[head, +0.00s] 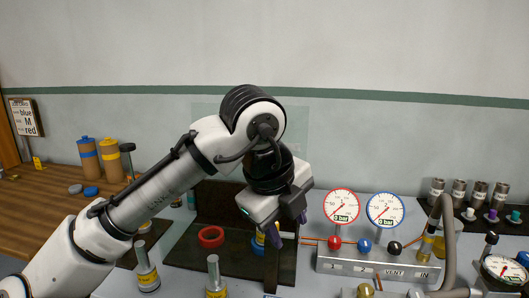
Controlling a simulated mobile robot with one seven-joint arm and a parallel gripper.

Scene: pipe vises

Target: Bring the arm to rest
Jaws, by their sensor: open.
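My white arm (165,185) rises from the lower left, bends at a dark elbow-like joint and comes down toward the workbench.
A red ring (211,237) lies left of the gripper. Metal cylinders with yellow labels (147,270) stand in front. A gauge manifold (375,262) with two dials stands close on the right, beside a grey curved pipe (448,240). The wall above is clear.

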